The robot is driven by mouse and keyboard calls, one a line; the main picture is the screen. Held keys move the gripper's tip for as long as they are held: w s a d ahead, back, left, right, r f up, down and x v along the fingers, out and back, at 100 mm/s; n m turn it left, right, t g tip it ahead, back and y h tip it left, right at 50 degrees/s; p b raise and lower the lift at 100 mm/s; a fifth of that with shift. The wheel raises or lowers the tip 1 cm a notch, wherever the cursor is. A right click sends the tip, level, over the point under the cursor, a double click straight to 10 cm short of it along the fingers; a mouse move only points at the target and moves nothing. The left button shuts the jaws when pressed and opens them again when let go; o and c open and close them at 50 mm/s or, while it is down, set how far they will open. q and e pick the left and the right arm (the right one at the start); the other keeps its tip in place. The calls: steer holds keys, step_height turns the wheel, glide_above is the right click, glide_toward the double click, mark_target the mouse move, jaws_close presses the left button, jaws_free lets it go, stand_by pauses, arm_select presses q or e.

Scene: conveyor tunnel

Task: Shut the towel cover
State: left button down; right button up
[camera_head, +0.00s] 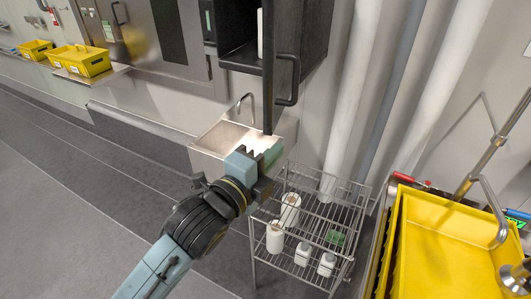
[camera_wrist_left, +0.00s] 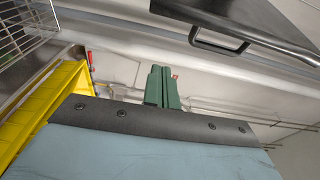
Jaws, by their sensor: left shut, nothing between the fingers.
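The towel cover looks to be the dark door (camera_head: 285,68) of the black wall cabinet (camera_head: 238,54) at the top middle of the head view. It stands open, swung outward, with a black bar handle (camera_head: 291,82) on its face. A dark panel with a similar handle (camera_wrist_left: 222,42) shows at the upper right of the left wrist view. My left gripper (camera_head: 271,153) is below the door, in front of the sink, and appears apart from it. Its green fingers (camera_wrist_left: 161,87) are closed together with nothing between them. My right gripper is not in view.
A metal sink (camera_head: 216,136) with a tap is on the wall behind my left gripper. A wire rack (camera_head: 318,210) with white bottles stands at the lower middle. A yellow bin (camera_head: 440,240) is at the right. Grey floor (camera_head: 70,190) is clear at the left.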

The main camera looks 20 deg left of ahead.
mark_target(271, 134)
arm_select(q)
steer(key=x, duration=0.7)
steer(key=a+p, duration=0.1)
steer(key=a, duration=0.3)
steer(key=shift+s+p, duration=0.1)
steer(key=shift+p, duration=0.3)
steer(key=shift+a, duration=0.15)
